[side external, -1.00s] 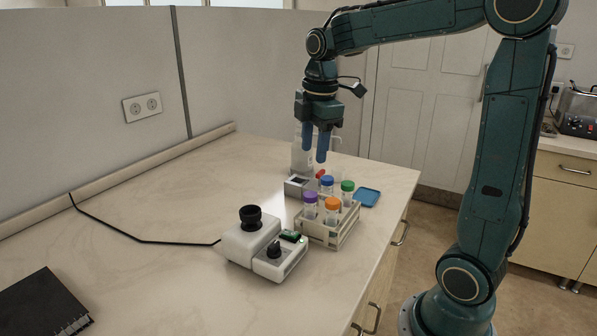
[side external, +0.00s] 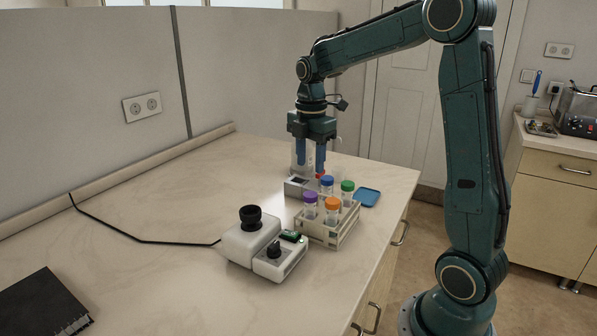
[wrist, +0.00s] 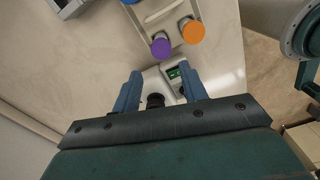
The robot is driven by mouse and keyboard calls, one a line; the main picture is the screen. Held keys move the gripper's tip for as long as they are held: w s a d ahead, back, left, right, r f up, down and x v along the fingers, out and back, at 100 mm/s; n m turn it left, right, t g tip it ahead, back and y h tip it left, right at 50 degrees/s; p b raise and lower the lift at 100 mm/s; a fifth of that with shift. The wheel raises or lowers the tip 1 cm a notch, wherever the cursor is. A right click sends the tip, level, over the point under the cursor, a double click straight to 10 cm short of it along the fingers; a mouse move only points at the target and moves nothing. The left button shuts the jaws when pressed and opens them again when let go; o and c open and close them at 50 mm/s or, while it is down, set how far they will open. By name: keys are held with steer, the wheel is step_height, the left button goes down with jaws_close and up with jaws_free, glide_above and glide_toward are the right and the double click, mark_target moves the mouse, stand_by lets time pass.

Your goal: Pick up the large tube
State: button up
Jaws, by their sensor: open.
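A pale rack (side external: 327,236) near the counter's right edge holds upright tubes with purple (side external: 310,198), orange (side external: 332,204), blue (side external: 327,181) and green (side external: 347,186) caps. The orange cap (wrist: 193,31) looks slightly larger than the purple cap (wrist: 161,47) in the wrist view; I cannot tell for sure which tube is the large one. My gripper (side external: 310,167) is open and empty, pointing down above and behind the rack. In the wrist view, nothing is between my blue fingers (wrist: 162,76) at their height; the rack stands beyond them.
A grey-topped box (side external: 298,186) and a red-capped item are behind the rack. The counter's left part is mostly clear.

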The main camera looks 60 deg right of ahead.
mark_target(311, 194)
steer(key=shift+f, duration=2.65)
steer(key=shift+s+f, duration=0.1)
steer(key=shift+f, duration=2.5)
jaws_close()
